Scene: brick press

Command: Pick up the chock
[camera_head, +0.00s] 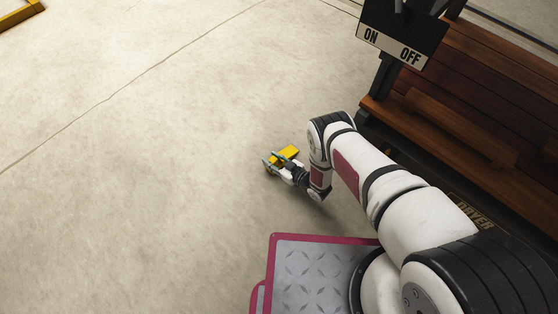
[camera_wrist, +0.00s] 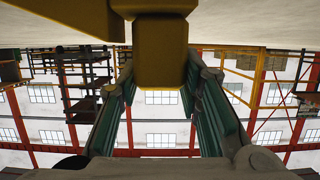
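The yellow chock (camera_head: 286,153) is on the concrete floor or very close to it, left of my forearm in the head view. In the wrist view a narrow yellow part of the chock (camera_wrist: 160,55) lies between my gripper's two fingers, with a wider yellow part at the top left. My gripper (camera_head: 271,161) reaches low around the chock, with a teal-padded finger on each side. In the wrist view my gripper's fingertips (camera_wrist: 159,78) are close beside the chock's sides. I cannot tell whether the pads press on it.
A dark post with an ON/OFF sign (camera_head: 393,46) stands at the upper right. Reddish-brown planks (camera_head: 450,110) lie behind my arm on the right. A yellow frame corner (camera_head: 18,14) shows at the top left. The floor (camera_head: 130,200) on the left is clear.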

